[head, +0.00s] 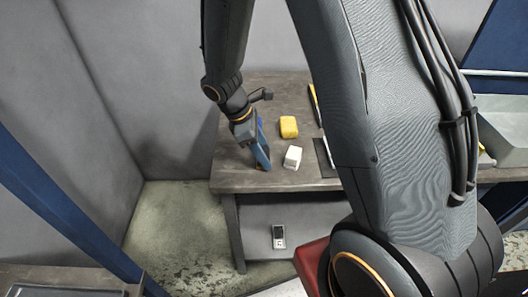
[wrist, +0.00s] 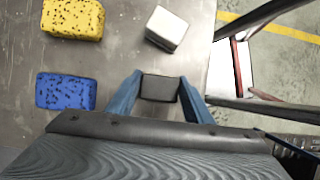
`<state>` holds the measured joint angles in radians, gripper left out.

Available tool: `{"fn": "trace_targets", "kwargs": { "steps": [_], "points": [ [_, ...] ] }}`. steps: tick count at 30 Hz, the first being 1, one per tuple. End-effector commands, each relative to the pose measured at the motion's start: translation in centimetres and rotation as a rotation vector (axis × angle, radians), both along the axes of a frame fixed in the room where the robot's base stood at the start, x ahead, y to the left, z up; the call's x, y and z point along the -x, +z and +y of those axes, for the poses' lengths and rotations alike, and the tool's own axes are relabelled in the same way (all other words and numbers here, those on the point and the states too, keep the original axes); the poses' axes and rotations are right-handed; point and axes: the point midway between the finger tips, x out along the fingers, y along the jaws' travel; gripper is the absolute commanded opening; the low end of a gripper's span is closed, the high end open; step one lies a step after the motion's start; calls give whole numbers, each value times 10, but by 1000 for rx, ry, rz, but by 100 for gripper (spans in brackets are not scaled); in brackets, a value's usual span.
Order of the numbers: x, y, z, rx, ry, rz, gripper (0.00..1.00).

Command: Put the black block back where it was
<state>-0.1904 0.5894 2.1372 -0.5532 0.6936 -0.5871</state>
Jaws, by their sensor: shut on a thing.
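My gripper (wrist: 159,100) has its two blue fingers closed on either side of the black block (wrist: 159,88) in the wrist view. In the head view my gripper (head: 262,155) points down at the front left part of the grey table (head: 230,178). The black block is mostly hidden there behind the fingers. I cannot tell whether the block touches the tabletop or is just above it.
A white block (head: 293,157) stands close right of my gripper. A yellow sponge (head: 288,127) lies farther back, and a blue sponge (wrist: 66,92) lies nearby. The table's front edge is close. A small device (head: 279,236) sits lower down, below the tabletop.

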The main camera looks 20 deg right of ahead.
Motion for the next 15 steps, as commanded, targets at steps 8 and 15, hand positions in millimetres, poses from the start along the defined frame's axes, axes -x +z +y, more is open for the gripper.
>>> {"fn": "trace_targets", "kwargs": {
  "steps": [8,15],
  "points": [
    [0,-3,0,-1,0,-1,25],
    [0,-6,0,0,1,-1,58]
  ]
}}
